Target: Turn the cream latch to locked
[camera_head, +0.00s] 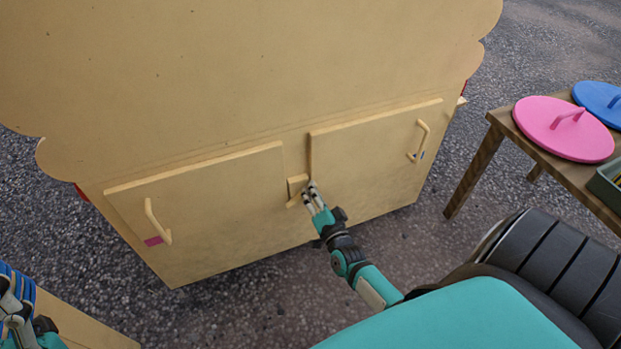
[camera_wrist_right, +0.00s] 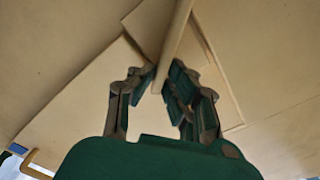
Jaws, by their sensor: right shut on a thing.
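The cream latch (camera_head: 296,184) sits on the cream cabinet front, between its two doors. My right gripper (camera_head: 310,190) is at the latch and shut on its bar. In the right wrist view the latch bar (camera_wrist_right: 175,40) runs down between the fingertips, in front of a square cream plate. The latch's exact angle is hard to tell, since the gripper covers part of it. My left gripper (camera_head: 14,308) shows only partly at the lower left edge, far from the latch, and its jaws are unclear.
The left door (camera_head: 215,205) and right door (camera_head: 375,160) look closed, each with a bar handle. A wooden table (camera_head: 555,165) at right holds a pink lid (camera_head: 563,130), a blue lid (camera_head: 600,100) and a green box (camera_head: 606,186).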

